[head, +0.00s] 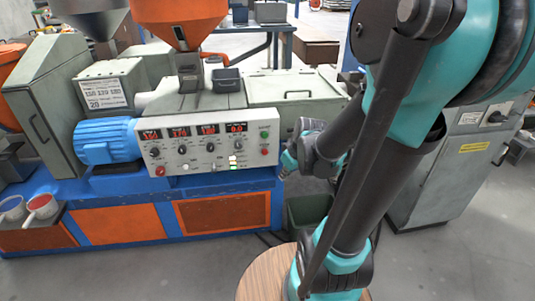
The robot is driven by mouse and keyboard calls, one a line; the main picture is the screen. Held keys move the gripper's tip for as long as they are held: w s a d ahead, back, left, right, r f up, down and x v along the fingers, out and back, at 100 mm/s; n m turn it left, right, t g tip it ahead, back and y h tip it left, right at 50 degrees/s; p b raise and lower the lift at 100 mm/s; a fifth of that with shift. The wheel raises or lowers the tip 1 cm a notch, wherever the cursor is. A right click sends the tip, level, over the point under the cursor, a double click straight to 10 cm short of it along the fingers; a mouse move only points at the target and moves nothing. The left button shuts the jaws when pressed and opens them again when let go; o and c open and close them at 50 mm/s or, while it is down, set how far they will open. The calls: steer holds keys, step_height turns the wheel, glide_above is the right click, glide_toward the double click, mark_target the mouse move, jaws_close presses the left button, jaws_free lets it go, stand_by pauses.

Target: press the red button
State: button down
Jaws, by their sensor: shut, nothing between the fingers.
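The control panel (208,142) is a pale plate on the front of the machine, with red digital displays along its top and black knobs below them. A red button (160,171) sits at its lower left corner. Which of these is the task's button I cannot tell. My gripper (284,173) is shut and empty, just right of the panel's right edge and apart from the left red button. Its fingertips are small and partly hidden by my arm.
A blue motor (106,142) juts out left of the panel. An orange hopper (186,22) stands above it. A round wooden table (262,277) is in front, below my arm. A grey cabinet (450,165) stands at right. Floor is open at front left.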

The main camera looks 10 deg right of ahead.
mark_target(268, 152)
steer(key=w+d+n+t+y, duration=0.1)
steer(key=w+n+y, duration=0.1)
steer(key=w+n, duration=0.7)
steer(key=shift+w+d+r+n+y, duration=0.2)
steer(key=shift+w+r+n+y, duration=0.15)
steer(key=shift+w, duration=2.45)
steer(key=shift+f, duration=0.15)
steer(key=shift+w+a+f, duration=0.55)
steer(key=shift+w+f, duration=0.75)
steer(key=shift+w, duration=0.15)
steer(key=shift+w+a+f, duration=0.6)
steer(key=shift+w+f, duration=0.75)
steer(key=shift+w, duration=0.15)
steer(key=shift+w+a+f, duration=0.55)
steer(key=shift+w+f, duration=0.75)
steer(key=shift+w, duration=0.15)
